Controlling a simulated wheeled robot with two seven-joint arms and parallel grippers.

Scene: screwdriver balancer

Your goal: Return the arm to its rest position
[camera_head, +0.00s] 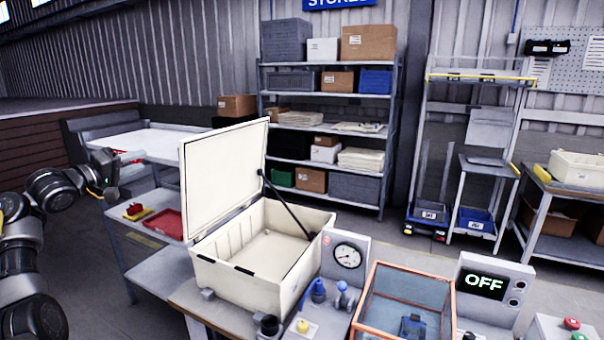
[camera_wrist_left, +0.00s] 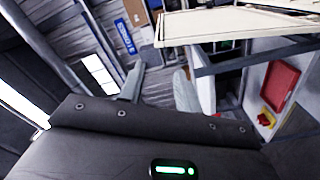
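My left arm comes in from the left edge in the head view, bent, with its gripper (camera_head: 108,172) held out in front of the side cart. In the left wrist view the two fingers of the left gripper (camera_wrist_left: 160,84) stand apart with nothing between them. It is clear of the open cream box (camera_head: 240,284), which stands to its right with its lid raised. My right gripper is in neither view.
The cart holds a red tray (camera_head: 164,223) and a yellow-and-red item (camera_head: 137,211) near the left gripper. The bench at front carries a gauge panel (camera_head: 346,256), an orange-framed clear box (camera_head: 404,291) and an OFF display (camera_head: 484,283). Shelving (camera_head: 328,156) stands behind.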

